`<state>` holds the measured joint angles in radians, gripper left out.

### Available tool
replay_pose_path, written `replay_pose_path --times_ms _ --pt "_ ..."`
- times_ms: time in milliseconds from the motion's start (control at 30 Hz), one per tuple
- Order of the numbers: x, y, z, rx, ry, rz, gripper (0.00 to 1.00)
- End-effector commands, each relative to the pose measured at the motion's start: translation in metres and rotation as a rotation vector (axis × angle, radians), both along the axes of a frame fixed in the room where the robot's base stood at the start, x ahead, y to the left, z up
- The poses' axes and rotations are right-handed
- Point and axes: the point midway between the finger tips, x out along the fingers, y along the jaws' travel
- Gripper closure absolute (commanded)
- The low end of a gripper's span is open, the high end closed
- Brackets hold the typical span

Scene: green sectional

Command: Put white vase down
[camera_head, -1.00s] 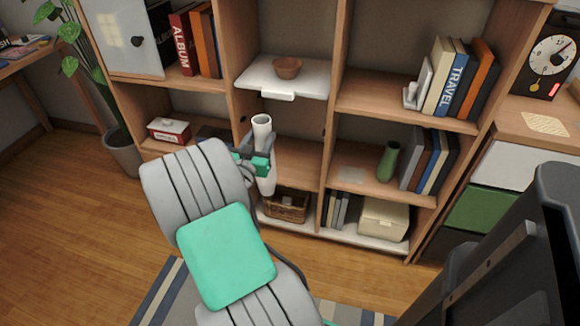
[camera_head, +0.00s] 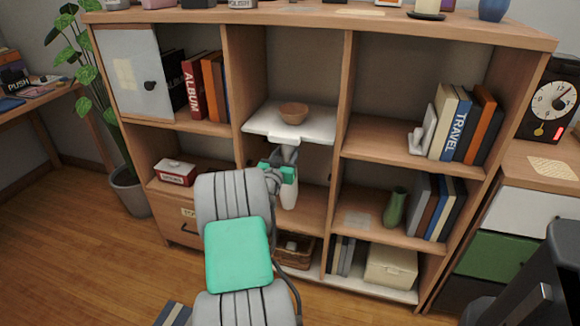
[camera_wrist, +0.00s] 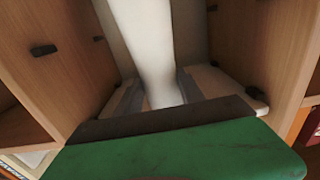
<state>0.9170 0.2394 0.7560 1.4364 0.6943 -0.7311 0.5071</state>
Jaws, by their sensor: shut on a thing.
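My gripper (camera_head: 284,168) is at the middle column of the shelf unit, just below the white shelf board with the bowl. It is shut on the white vase (camera_head: 289,193), whose lower part shows below the fingers in the head view. In the wrist view the white vase (camera_wrist: 145,45) stands between the two grey fingers (camera_wrist: 158,95). I cannot tell from these views whether its base touches the shelf below.
A brown bowl (camera_head: 293,113) sits on the white pull-out board (camera_head: 262,121) right above my gripper. A wicker basket (camera_head: 295,250) is below. Upright dividers flank the compartment. A green vase (camera_head: 395,207) and books (camera_head: 436,207) stand in the right compartment.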

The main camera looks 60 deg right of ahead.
Motion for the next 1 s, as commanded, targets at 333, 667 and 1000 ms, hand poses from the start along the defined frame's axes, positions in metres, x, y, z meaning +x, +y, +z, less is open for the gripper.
replay_pose_path --times_ms 333,667,1000 --pt "0.005 -0.033 0.005 -0.009 -0.003 -0.001 1.00" --pt "0.006 -0.036 -0.014 -0.009 -0.003 0.001 1.00" --pt "0.006 -0.035 -0.059 -0.005 -0.001 0.001 1.00"
